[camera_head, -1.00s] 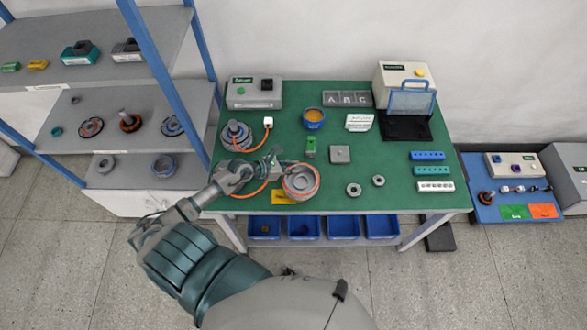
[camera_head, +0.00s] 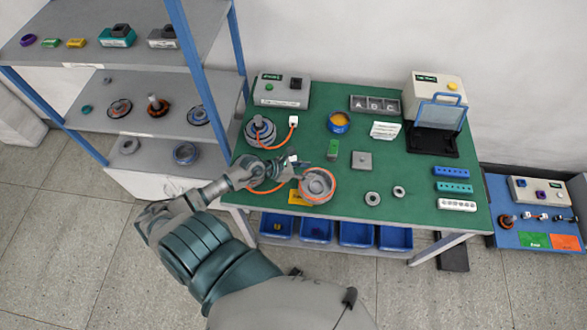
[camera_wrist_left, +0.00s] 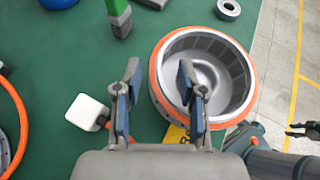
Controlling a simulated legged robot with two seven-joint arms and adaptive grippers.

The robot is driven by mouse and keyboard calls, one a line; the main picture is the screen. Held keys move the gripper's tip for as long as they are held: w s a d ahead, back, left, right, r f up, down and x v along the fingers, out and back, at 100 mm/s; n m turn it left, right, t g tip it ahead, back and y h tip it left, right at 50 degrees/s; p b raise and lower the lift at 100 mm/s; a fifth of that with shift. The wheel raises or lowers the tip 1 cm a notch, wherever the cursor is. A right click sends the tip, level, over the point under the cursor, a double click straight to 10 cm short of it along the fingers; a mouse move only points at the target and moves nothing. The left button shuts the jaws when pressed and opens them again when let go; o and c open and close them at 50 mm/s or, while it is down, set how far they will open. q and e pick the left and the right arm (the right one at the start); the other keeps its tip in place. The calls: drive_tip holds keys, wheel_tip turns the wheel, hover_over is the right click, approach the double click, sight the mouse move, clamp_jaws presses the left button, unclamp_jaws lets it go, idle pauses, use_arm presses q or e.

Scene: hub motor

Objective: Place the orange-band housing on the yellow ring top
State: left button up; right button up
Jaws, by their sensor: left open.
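The orange-band housing (camera_head: 318,185) is a grey, open-topped round shell with an orange band, near the table's front edge. In the left wrist view the housing (camera_wrist_left: 238,85) fills the right middle, open side showing. My left gripper (camera_head: 298,163) is at the housing's upper left. In its wrist view the open left gripper (camera_wrist_left: 158,95) has one finger over the housing's near left rim and the other over green table; contact cannot be told. A yellow patch (camera_head: 297,198) shows partly beneath the housing; I cannot identify a yellow ring top. My right gripper (camera_wrist_left: 300,129) appears small, fingers apart, over the floor.
A green-topped block (camera_head: 333,149), a grey square block (camera_head: 362,161) and small rings (camera_head: 372,198) are nearby. A shelf (camera_head: 150,125) stands left.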

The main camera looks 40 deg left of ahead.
use_arm(q)
drive_tip(key=v, duration=0.9)
drive_tip(key=shift+a, duration=0.25)
use_arm(e)
drive_tip(key=shift+a+f, duration=0.2)
drive_tip(key=shift+a, duration=0.1)
use_arm(q)
drive_tip(key=shift+s+a, duration=0.1)
drive_tip(key=shift+a, duration=0.1)
use_arm(e)
drive_tip(key=shift+a, duration=0.1)
